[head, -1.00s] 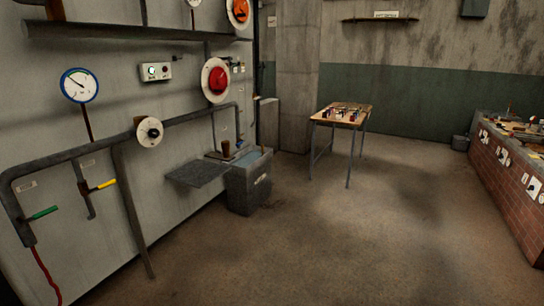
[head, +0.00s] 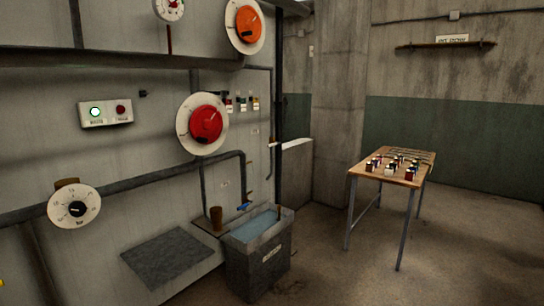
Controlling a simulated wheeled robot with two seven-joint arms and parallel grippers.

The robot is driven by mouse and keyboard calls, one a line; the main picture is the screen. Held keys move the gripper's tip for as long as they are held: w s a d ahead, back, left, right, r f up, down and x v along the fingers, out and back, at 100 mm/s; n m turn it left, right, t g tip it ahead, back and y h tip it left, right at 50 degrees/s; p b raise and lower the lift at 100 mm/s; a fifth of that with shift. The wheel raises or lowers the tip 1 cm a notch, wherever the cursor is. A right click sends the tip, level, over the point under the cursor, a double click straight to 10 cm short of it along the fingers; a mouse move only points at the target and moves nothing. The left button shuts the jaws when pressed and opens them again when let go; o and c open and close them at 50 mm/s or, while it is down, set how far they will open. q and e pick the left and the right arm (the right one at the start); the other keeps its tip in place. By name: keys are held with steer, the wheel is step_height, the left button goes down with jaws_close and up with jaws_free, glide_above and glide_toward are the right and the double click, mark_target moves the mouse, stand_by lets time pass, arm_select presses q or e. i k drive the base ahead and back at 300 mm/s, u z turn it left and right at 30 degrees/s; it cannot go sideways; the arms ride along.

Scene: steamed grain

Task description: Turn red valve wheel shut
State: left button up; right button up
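The red valve wheel (head: 205,124) is a red disc on a larger pale round plate. It is mounted on the grey wall panel, left of the middle in the head view, above a dark pipe. A similar orange wheel (head: 246,24) on a pale plate sits higher and to the right. I cannot tell from this view how far the red wheel is turned. Neither of my grippers shows in the head view.
A pale dial (head: 74,208) and a button box (head: 106,112) are on the panel. Below, a dark shelf (head: 166,256) juts out beside a water-filled tank (head: 258,262). A small table (head: 357,172) with several small items stands right. Floor between is clear.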

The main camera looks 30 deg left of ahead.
mark_target(206, 121)
steer(key=u, duration=0.35)
steer(key=i, duration=1.8)
steer(key=u, duration=0.5)
